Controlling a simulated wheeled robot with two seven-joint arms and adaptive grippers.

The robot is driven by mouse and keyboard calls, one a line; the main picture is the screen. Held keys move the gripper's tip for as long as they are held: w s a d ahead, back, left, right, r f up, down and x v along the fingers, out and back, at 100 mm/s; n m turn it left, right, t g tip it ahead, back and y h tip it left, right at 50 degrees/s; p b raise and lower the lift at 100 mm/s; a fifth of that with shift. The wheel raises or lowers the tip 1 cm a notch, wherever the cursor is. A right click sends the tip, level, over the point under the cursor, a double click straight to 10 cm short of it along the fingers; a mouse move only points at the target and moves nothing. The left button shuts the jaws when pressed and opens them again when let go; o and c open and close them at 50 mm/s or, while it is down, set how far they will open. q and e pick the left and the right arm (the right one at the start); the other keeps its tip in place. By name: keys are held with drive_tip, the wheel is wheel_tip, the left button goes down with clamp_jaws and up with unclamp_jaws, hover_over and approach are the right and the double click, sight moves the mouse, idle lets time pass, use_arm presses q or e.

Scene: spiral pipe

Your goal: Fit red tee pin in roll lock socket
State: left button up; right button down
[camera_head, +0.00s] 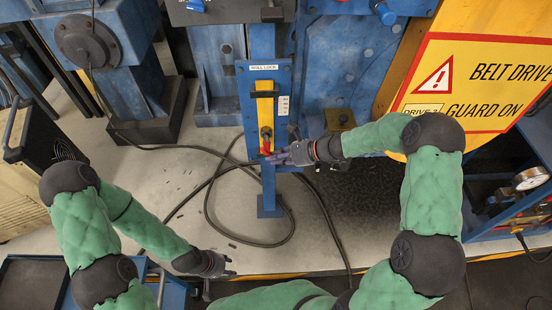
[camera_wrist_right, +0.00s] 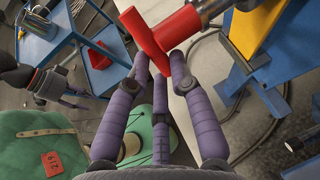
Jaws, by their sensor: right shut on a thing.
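The red tee pin (camera_head: 265,151) is at the lower end of the yellow strip on the blue ROLL LOCK post (camera_head: 285,75). My right gripper (camera_head: 283,157) is shut on it from the right. In the right wrist view the pin (camera_wrist_right: 147,40) shows a red crossbar and red collar, with a silver shaft (camera_wrist_right: 212,9) running out of the top edge. The purple fingers (camera_wrist_right: 157,68) close around the crossbar. The socket mouth is hidden, so I cannot tell how deep the pin sits. My left gripper (camera_head: 226,264) is open and empty, low and left of the post.
A black cable (camera_head: 213,200) loops over the floor around the post's foot. A yellow belt-drive guard (camera_head: 470,75) stands at the right. Blue machinery (camera_head: 350,55) fills the back. A black-topped blue cart (camera_head: 35,280) is at lower left.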

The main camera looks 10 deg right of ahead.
drive_tip(key=shift+w+d, duration=0.2)
drive_tip(key=shift+w, duration=0.7)
drive_tip(key=shift+w+d, duration=0.2)
drive_tip(key=shift+w, duration=0.7)
drive_tip(key=c, duration=1)
unclamp_jaws()
drive_tip(key=v, duration=1.2)
drive_tip(key=shift+a, duration=0.1)
